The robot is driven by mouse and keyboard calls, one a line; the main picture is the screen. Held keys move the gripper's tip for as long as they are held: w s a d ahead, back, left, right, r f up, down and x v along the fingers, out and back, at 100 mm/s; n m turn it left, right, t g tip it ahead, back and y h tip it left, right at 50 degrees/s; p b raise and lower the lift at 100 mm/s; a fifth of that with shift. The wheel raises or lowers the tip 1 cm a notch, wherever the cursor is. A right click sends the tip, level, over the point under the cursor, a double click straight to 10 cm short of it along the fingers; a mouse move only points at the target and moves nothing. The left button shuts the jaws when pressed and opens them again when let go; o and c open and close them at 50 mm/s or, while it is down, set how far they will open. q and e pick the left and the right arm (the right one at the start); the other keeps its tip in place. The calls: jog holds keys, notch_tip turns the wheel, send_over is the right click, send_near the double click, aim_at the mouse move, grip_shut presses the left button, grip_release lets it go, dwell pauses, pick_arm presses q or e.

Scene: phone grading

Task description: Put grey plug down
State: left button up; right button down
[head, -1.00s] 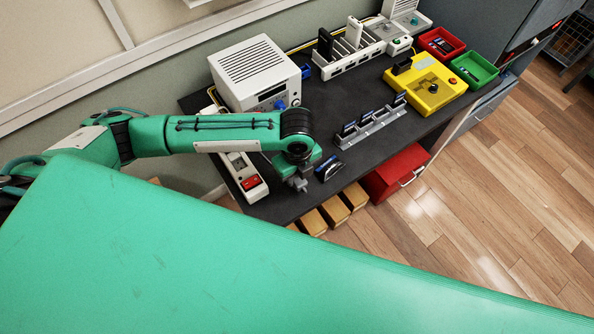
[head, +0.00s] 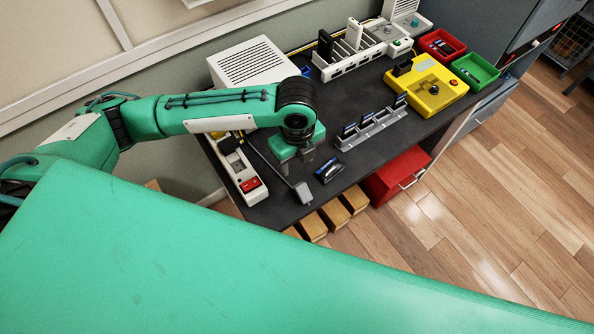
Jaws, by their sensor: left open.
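The grey plug (head: 303,192) lies on the dark bench top (head: 264,213) near its front left edge, with its dark cable running up and left behind my arm. My left gripper (head: 297,163) is above and behind the plug, apart from it. It is open and empty, its fingers pointing down. My right gripper is not in view.
A power strip (head: 246,180) with a red switch lies left of the plug. A small dark blue-topped device (head: 329,170) is close on the right. A rack of phones (head: 371,128), yellow tester (head: 426,86) and white box (head: 250,64) stand farther back. A large green surface (head: 180,250) fills the foreground.

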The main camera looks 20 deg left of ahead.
pick_arm(q)
notch_tip(320, 180, up, 5)
dwell(0.3)
dwell(0.4)
